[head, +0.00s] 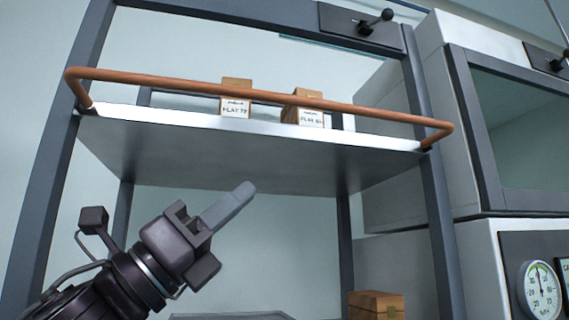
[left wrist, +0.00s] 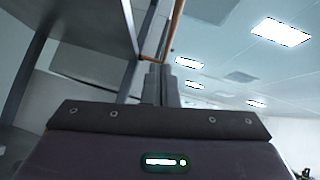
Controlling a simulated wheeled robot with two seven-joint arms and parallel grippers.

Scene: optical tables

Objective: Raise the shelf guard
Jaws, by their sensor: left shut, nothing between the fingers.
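The shelf guard (head: 180,85) is a copper-coloured rail with bent ends, joined near both front posts of the shelf (head: 200,121). In the head view its long bar runs a little above the shelf's white front edge and crosses in front of two boxes. My left gripper (head: 245,190) is shut and empty, below the shelf and apart from the guard, its fingers pointing up and right. In the left wrist view the shut fingers (left wrist: 161,82) point toward part of the guard (left wrist: 173,32), which shows just beyond their tips. My right gripper is not in view.
Two labelled boxes (head: 236,105) (head: 309,117) stand on the shelf. Dark posts (head: 445,230) frame it. A wooden box (head: 376,305) sits lower right. A glass-fronted cabinet (head: 525,135) and a round gauge (head: 541,290) are at the right.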

